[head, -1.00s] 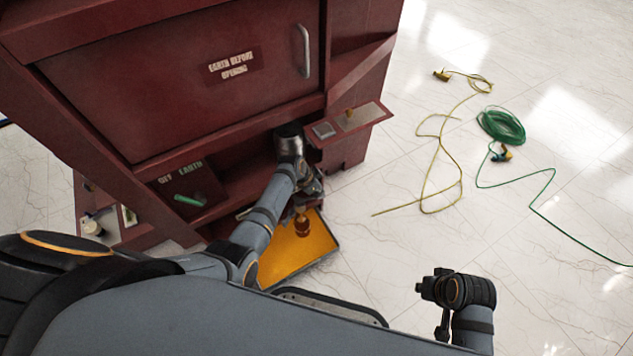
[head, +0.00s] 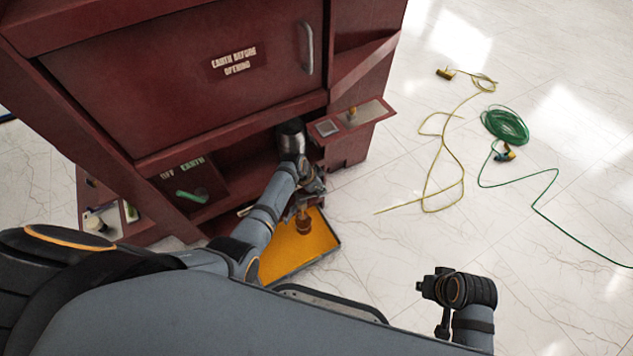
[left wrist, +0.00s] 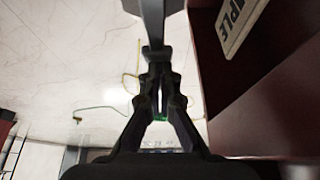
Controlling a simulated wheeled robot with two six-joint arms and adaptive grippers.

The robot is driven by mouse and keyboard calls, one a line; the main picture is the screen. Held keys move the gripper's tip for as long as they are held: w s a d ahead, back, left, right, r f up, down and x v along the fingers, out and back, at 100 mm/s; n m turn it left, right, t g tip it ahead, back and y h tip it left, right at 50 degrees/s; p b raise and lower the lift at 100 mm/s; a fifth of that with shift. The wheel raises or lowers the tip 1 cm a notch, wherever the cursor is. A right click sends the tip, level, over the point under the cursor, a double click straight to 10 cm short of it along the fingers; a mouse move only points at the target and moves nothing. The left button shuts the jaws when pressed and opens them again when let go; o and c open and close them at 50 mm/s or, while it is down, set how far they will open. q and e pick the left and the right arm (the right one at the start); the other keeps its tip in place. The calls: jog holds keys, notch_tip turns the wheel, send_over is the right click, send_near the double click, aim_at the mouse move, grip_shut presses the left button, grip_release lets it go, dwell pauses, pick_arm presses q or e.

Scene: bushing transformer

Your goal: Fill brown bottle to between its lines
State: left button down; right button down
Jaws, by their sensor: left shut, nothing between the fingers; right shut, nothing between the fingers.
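The brown bottle (head: 304,224) stands on the orange tray (head: 275,262) in the head view, under my left gripper. It is small there, and its lines and liquid level cannot be made out. My left gripper (head: 314,186) is in front of the dark red cabinet, just above the bottle. In the left wrist view the left gripper (left wrist: 158,80) is shut with its fingertips together. A grey bar (left wrist: 153,22) comes down from the top to the fingertips; whether they touch it I cannot tell. My right gripper (head: 424,289) is shut and empty over the floor at lower right.
A cabinet shelf (head: 352,117) juts out right of the left gripper. A sign (left wrist: 240,22) ending in "PLE" is on the cabinet. A yellow cable (head: 440,150) and a coiled green cable (head: 505,125) lie on the floor at right. The floor between is clear.

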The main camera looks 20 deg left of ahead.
pick_arm(q)
jog(key=v, duration=1.1)
jog(key=shift+s+a+r, duration=0.15)
jog(key=shift+r, duration=0.2)
